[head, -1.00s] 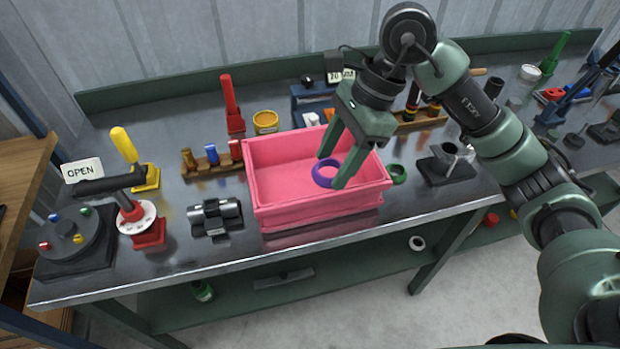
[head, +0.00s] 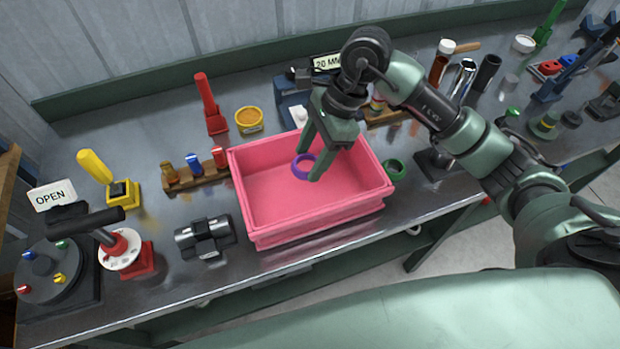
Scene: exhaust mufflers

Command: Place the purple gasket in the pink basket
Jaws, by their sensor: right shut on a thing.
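The purple gasket (head: 300,171) is a ring held between the fingertips of my right gripper (head: 309,166). The right gripper points down and is shut on the ring. The pink basket (head: 318,230) is an open rectangular box near the front edge of the bench. The gasket and fingertips show over the basket's interior, towards its back. I cannot tell whether the ring touches the basket floor. Part of the ring is hidden by a finger. My left gripper is not in view.
A green ring (head: 396,170) lies just right of the basket. A rack with coloured pieces (head: 195,172) and a dark metal clamp block (head: 204,238) stand to its left. A yellow tin (head: 249,120) and a red-handled tool (head: 208,105) stand behind. The basket's interior is otherwise empty.

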